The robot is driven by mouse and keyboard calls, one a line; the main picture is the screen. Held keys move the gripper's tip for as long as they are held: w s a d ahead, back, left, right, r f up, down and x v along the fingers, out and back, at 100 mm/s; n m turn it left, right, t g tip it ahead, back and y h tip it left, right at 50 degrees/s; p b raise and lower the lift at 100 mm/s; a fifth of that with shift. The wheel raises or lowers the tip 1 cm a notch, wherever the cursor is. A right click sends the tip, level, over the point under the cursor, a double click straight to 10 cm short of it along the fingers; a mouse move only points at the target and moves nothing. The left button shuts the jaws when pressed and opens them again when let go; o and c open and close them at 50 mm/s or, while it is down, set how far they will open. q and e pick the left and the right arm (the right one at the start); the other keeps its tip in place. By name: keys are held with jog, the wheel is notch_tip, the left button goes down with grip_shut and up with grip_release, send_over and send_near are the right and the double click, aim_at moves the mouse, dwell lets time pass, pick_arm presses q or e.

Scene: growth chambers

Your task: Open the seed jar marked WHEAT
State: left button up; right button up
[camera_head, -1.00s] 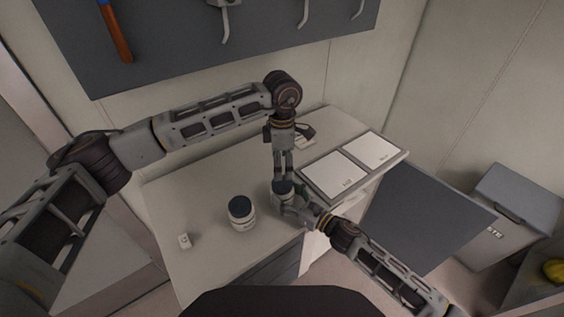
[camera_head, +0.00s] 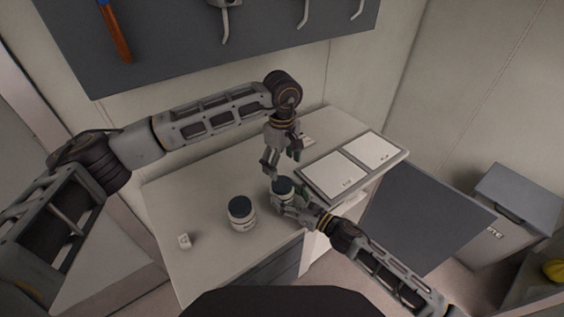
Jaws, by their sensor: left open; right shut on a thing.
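Two white jars with dark lids stand on the counter. One jar (camera_head: 242,214) stands free at the left, with its lid on. The other jar (camera_head: 283,188) is to its right, with a dark lid on top. The writing on both labels is too small to read. My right gripper (camera_head: 284,203) is shut on the right jar, low on its side, and hides part of it. My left gripper (camera_head: 281,166) is open and empty just above the right jar's lid, pointing down and apart from it.
A small white object (camera_head: 184,241) lies on the counter (camera_head: 200,205) at the left. Two white panels (camera_head: 333,174) lie on a tray at the right. A pegboard with tools (camera_head: 200,45) hangs behind. A grey bin (camera_head: 510,215) stands at far right.

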aim_at(282, 183)
pick_arm(q)
jog(key=m, duration=0.6)
jog(key=shift+m, duration=0.3)
jog(key=shift+f, duration=0.1)
dwell(0.3)
jog(key=shift+f, duration=3.95)
jog(key=c, duration=1.1)
